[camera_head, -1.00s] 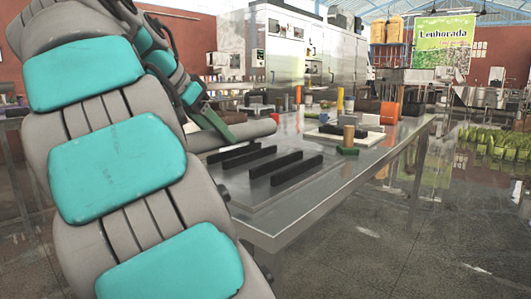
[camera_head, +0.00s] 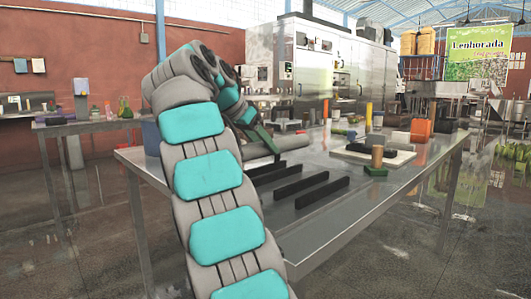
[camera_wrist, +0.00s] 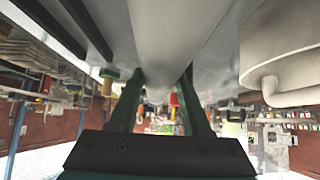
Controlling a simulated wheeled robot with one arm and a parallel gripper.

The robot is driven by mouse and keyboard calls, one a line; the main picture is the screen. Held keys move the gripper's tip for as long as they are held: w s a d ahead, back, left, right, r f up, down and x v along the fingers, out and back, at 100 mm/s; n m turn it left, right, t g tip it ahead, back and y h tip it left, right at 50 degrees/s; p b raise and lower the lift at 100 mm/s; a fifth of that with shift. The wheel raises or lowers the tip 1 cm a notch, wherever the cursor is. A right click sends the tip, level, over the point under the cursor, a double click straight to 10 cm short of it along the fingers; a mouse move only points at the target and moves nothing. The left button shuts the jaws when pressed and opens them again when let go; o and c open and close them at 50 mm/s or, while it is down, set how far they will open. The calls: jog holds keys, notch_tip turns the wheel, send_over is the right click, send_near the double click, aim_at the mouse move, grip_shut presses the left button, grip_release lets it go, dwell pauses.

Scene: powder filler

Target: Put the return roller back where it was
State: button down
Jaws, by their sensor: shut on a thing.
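The return roller is a plain grey cylinder. In the head view the roller (camera_head: 288,141) shows beside my gripper, low over the left part of the steel table (camera_head: 390,207). My gripper (camera_head: 268,144) has dark green fingers and is shut on the roller. In the wrist view the roller (camera_wrist: 167,40) runs lengthwise between the fingers of my gripper (camera_wrist: 160,95). Black parallel bars (camera_head: 302,187) stand on a flat plate on the table, just in front of the roller. My arm hides part of the table's left side. I cannot tell whether the roller touches the table.
An orange container (camera_head: 420,130) stands farther back. A pale round vessel with a pipe (camera_wrist: 280,55) is close by in the wrist view. The right front tabletop is clear.

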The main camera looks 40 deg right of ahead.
aim_at(266, 155)
jog(key=shift+w+d, duration=0.6)
jog(key=shift+d, duration=0.15)
jog(key=shift+f+b, duration=0.7)
jog(key=shift+f, duration=1.05)
jog(key=shift+f, duration=0.1)
jog(key=shift+f+b, duration=0.4)
jog(key=shift+b, duration=0.05)
jog(key=shift+f, duration=0.15)
jog(key=shift+c, duration=1.8)
grip_release()
